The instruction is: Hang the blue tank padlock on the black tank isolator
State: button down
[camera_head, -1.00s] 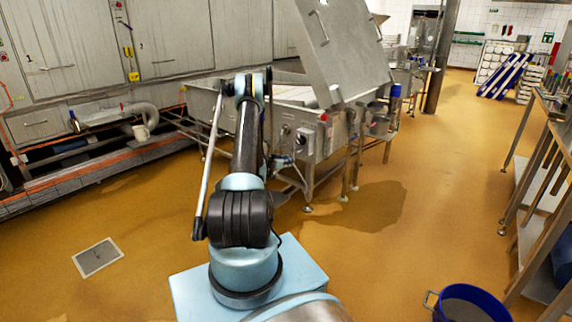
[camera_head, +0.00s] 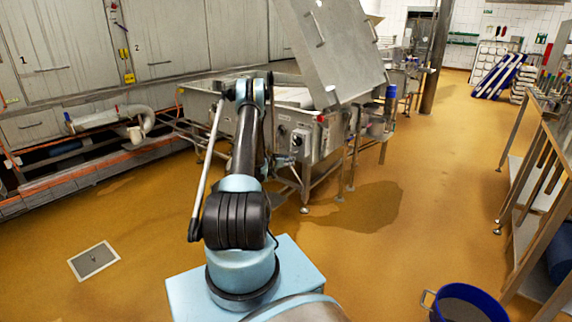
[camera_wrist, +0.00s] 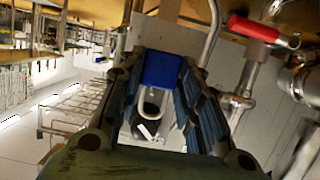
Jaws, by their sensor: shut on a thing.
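The blue tank padlock (camera_wrist: 162,70) is between the two dark fingers of my gripper (camera_wrist: 161,66) in the wrist view. The fingers are shut on its blue body. Its metal shackle (camera_wrist: 147,108) shows below the body in the picture. A small black and white detail (camera_wrist: 148,129) appears past the shackle; I cannot tell whether it belongs to the isolator. In the head view a black knob (camera_head: 298,140) sits on a grey box at the front of the steel tank (camera_head: 322,140). My gripper and the padlock are hidden there behind my arm.
A red-handled valve (camera_wrist: 262,30) and steel pipes lie close to the right of my gripper in the wrist view. In the head view a blue bucket (camera_head: 430,305) stands at lower right beside a workbench (camera_head: 530,190). Open floor lies between tank and bench.

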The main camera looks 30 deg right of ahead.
jog(key=x, duration=0.6)
dwell(0.8)
jog(key=shift+r, duration=0.1)
dwell(0.6)
jog(key=c, duration=1.1)
grip_release()
jog(key=shift+o, duration=0.2)
jog(key=v, duration=1.2)
jog(key=shift+w, duration=0.1)
